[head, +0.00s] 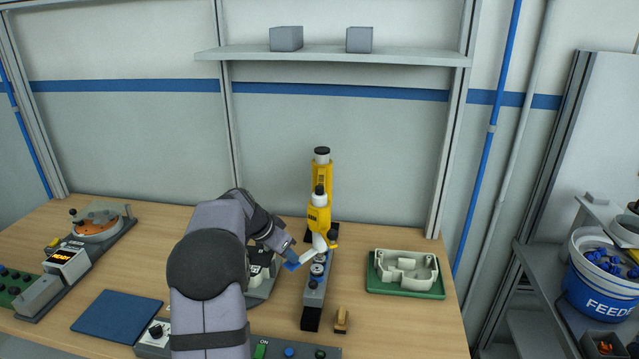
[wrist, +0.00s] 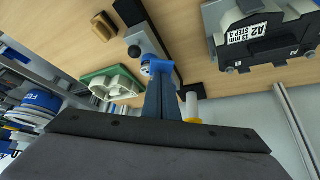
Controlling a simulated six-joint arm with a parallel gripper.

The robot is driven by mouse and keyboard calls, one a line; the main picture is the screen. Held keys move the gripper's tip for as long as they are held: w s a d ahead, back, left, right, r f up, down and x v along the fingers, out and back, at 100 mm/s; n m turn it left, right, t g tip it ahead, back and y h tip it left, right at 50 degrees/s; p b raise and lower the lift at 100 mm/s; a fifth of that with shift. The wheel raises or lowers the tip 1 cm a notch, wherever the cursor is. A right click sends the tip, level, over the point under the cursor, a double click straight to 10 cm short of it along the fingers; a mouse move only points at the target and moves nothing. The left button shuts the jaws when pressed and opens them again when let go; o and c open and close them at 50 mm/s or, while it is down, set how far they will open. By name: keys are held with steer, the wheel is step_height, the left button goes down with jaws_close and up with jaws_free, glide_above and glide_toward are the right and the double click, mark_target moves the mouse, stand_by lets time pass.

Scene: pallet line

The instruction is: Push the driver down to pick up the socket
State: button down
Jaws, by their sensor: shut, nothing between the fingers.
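The yellow driver (head: 319,215) stands upright on its dark stand in the head view, its white nose over the grey socket base (head: 312,297). A small part of it, white and yellow, shows beside my fingers in the wrist view (wrist: 192,106). A round socket seat (head: 318,268) sits on the base below the nose. I cannot tell whether a socket is on the nose. My gripper (head: 297,264) is shut and empty, with blue fingertips, just left of the base and low beside the driver. In the wrist view the fingertips (wrist: 158,66) overlap the end of the base (wrist: 140,38).
A green tray with a cream housing (head: 403,269) lies to the right. A small wooden block (head: 342,320) is near the base's front. A dark fixture labelled A2 13 mm (wrist: 262,35) stands beside it. A blue mat (head: 116,315) and a control box (head: 153,336) are to the left.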

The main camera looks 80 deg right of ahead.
steer(key=shift+a+f+b, duration=0.1)
steer(key=shift+f+b, duration=0.2)
steer(key=shift+f, duration=0.3)
steer(key=shift+a+f+b, duration=0.2)
steer(key=shift+f+b, duration=0.25)
steer(key=shift+b, duration=0.1)
steer(key=shift+d+r, duration=0.1)
steer(key=shift+r, duration=0.25)
stand_by(0.7)
steer(key=shift+d+r+p, duration=0.1)
steer(key=shift+r+p, duration=0.3)
steer(key=shift+r, duration=0.4)
step_height(320, 180, up, 8)
steer(key=p, duration=0.4)
steer(key=shift+f+p, duration=0.15)
steer(key=shift+p, duration=0.15)
steer(key=shift+d, duration=0.1)
